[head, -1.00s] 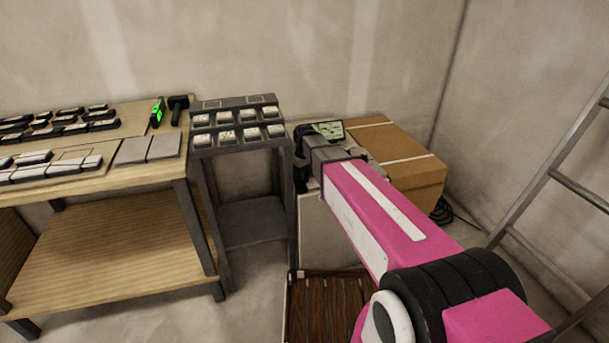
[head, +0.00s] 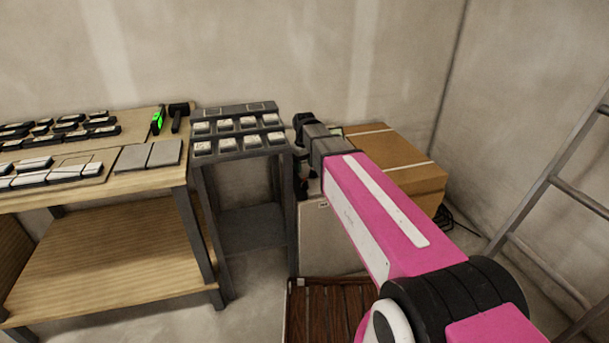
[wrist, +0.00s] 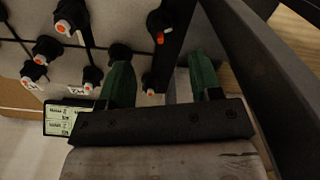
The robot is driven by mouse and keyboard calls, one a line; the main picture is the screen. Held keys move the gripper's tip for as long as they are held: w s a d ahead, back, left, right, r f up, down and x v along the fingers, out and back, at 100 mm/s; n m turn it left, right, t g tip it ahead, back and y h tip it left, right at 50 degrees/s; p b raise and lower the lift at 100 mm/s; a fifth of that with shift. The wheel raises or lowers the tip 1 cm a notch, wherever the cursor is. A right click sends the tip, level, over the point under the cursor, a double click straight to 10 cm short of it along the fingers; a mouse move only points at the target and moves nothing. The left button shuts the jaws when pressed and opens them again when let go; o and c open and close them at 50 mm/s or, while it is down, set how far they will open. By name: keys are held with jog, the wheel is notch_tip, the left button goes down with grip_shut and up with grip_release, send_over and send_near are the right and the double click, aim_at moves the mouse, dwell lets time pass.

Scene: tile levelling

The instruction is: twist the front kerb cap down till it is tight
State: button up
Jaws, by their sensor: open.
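Several black caps with orange-and-white tips show in the wrist view, on a pale tiled surface crossed by dark joints. One cap (wrist: 150,82) shows between my two green fingers, nearer the left one, and a larger cap (wrist: 160,24) lies beyond it. I cannot tell which is the front kerb cap, or whether a finger touches one. My gripper (wrist: 162,78) is open, with nothing visibly clamped in it. In the head view my gripper (head: 301,182) points down above a pale upright panel (head: 325,235), just right of the dark rack. The arm hides the caps there.
The dark rack (head: 240,130) with small tiles stands close left of my gripper. A wooden bench (head: 130,195) with tiles is farther left. A cardboard box (head: 405,165) is close behind my arm. A ladder (head: 550,180) leans at right. A slatted wooden pallet (head: 330,310) lies below.

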jog(key=shift+r, duration=1.5)
jog(key=s+d+f+m, duration=0.7)
jog(key=s+d+f, duration=0.7)
jog(key=s+d, duration=0.4)
jog(key=shift+s+d+f, duration=0.2)
jog(key=shift+d+f, duration=0.05)
jog(key=shift+d, duration=0.2)
